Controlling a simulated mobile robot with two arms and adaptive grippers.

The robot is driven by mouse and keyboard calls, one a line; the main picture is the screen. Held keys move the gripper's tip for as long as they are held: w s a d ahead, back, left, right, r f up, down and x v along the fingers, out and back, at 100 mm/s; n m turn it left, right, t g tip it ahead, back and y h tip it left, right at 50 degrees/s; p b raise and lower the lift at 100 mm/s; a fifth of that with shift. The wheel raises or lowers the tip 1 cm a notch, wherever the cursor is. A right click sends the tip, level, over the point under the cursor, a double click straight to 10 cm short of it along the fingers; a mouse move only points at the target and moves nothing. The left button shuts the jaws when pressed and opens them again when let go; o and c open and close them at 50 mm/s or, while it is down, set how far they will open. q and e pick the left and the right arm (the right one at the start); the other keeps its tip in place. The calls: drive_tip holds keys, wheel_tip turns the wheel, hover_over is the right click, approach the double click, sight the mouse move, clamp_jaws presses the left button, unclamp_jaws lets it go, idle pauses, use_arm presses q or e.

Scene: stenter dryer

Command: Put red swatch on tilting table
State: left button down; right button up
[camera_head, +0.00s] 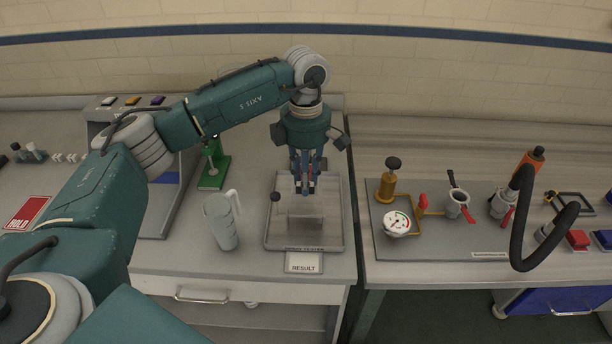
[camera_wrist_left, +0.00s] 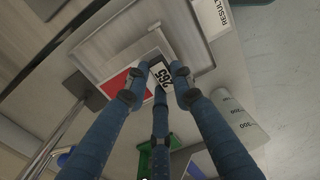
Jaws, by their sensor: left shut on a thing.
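My left gripper (camera_head: 305,188) is shut on the red swatch and holds it over the back part of a grey framed plate (camera_head: 335,236) on the bench, which looks like the tilting table. In the head view only a thin strip of red shows between the fingers. In the left wrist view the red swatch (camera_wrist_left: 122,84) has a white part with black digits, and the gripper's fingers (camera_wrist_left: 160,85) cover part of it. I cannot tell whether the swatch touches the plate. My right gripper is not in view.
A RESULT card (camera_head: 303,263) lies in front of the plate. A panel with a gauge (camera_head: 397,223) and valves is to the right. A red HOLD sign (camera_head: 27,212) lies far left.

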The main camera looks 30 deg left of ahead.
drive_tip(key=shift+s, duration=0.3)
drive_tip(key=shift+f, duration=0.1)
